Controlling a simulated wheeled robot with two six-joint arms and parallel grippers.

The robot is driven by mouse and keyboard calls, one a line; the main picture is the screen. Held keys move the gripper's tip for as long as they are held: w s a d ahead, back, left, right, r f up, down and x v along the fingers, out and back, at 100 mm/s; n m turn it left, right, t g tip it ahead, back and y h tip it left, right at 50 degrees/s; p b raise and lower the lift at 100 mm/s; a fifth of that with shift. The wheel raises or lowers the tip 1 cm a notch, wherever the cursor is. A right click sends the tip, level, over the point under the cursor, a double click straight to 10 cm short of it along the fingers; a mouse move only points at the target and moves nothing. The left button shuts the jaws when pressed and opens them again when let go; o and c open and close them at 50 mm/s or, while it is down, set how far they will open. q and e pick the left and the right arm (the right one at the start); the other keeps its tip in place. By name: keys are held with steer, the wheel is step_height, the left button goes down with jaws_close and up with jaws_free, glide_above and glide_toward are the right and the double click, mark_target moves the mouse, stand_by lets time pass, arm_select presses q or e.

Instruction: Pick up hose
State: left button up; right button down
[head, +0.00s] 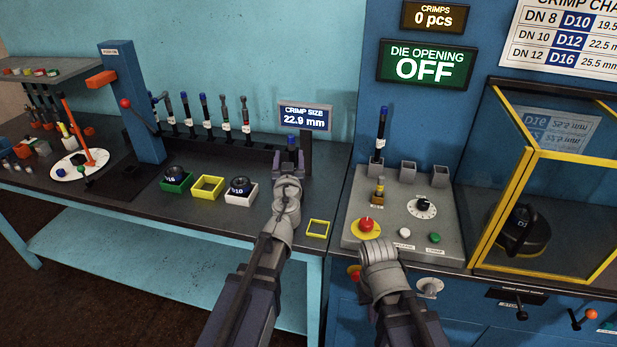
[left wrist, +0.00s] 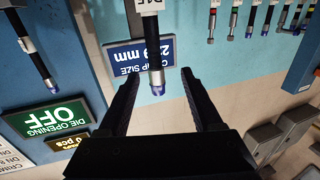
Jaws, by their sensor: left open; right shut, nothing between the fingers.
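My left gripper (head: 290,150) is open at the crimp-size stand. In the left wrist view its two dark fingers (left wrist: 158,85) stand on either side of a black hose (left wrist: 155,55) with a blue-purple tip and a white tag. The fingers look apart from it. In the head view only that hose's blue top (head: 292,141) shows. Another blue-tipped hose (head: 380,128) stands in a holder on the control panel, and also shows in the left wrist view (left wrist: 33,50). Several tagged hoses (head: 207,117) stand in a rack. My right wrist shows before the control panel; its fingers are hidden.
The crimp-size display (head: 304,118) reads 22.9 mm. Green (head: 176,186), yellow (head: 207,195) and white (head: 241,199) trays lie left of my left arm. The control panel (head: 450,229) has a red button (head: 366,224). A yellow-framed guard (head: 505,207) stands at right.

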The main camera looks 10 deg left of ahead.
arm_select(q)
steer(key=shift+w+d, duration=0.1)
steer(key=shift+w, duration=0.05)
steer(key=shift+x, duration=1.3)
steer(key=shift+r+x, duration=0.1)
steer(key=shift+x, duration=1.2)
steer(key=shift+r+x, duration=0.15)
steer(key=shift+x, duration=1.15)
steer(key=shift+d, duration=0.15)
steer(key=shift+c, duration=0.2)
jaws_close()
